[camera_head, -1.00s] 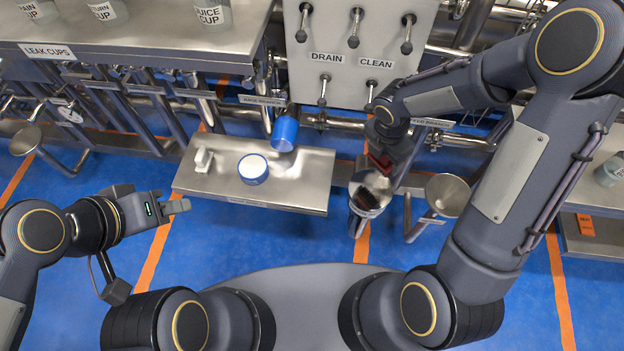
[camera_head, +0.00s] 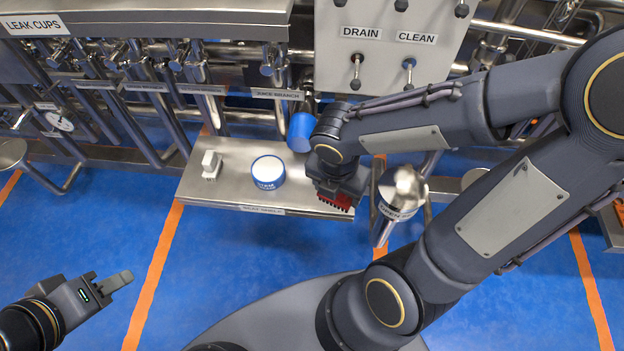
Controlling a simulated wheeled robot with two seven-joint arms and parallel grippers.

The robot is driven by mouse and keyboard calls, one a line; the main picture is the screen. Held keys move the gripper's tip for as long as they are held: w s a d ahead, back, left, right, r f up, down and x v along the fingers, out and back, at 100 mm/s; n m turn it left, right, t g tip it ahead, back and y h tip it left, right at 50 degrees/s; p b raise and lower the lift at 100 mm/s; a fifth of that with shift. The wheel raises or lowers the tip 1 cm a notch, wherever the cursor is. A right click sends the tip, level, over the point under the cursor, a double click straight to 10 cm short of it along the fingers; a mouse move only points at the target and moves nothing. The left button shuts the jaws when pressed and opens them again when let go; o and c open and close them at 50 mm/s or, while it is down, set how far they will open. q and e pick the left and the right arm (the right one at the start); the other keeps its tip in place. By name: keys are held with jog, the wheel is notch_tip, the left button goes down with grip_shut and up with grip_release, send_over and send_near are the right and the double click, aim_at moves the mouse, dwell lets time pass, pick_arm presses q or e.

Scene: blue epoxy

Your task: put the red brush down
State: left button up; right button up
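The red brush (camera_head: 335,200) shows as red bristles under my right gripper (camera_head: 336,186), bristles pointing down. The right gripper is shut on it; its fingers and the brush's handle are mostly hidden by the wrist. The brush is over the right end of the steel shelf (camera_head: 225,188); I cannot tell whether it touches.
On the shelf stand a white brush (camera_head: 211,165) at the left and a blue-rimmed white tub (camera_head: 268,172) in the middle. A blue cylinder (camera_head: 301,131) is behind them. A steel cup (camera_head: 402,190) is right of the shelf. Bare shelf lies between tub and red brush.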

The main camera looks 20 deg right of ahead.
jog(key=w+d+f+b, duration=0.1)
jog(key=w+f, duration=0.1)
jog(key=w, duration=0.1)
jog(key=w+d+f+b, duration=0.1)
jog(key=w+f, duration=0.2)
jog(key=w, duration=0.1)
jog(key=w+d+f+b, duration=0.1)
jog(key=w+d+f, duration=0.1)
jog(key=w+f, duration=0.1)
jog(key=shift+w+f, duration=0.15)
jog(key=shift+w, duration=0.3)
jog(key=shift+w+f, duration=0.15)
jog(key=shift+f, duration=0.05)
jog(key=shift+w+d+f+b, duration=0.15)
jog(key=shift+f+b, duration=0.3)
jog(key=shift+f, duration=0.45)
jog(key=shift+w+f+b, duration=0.1)
jog(key=shift+f+b, duration=0.3)
jog(key=shift+f, duration=0.45)
jog(key=shift+f, duration=0.1)
jog(key=shift+f, duration=0.15)
jog(key=o, duration=0.9)
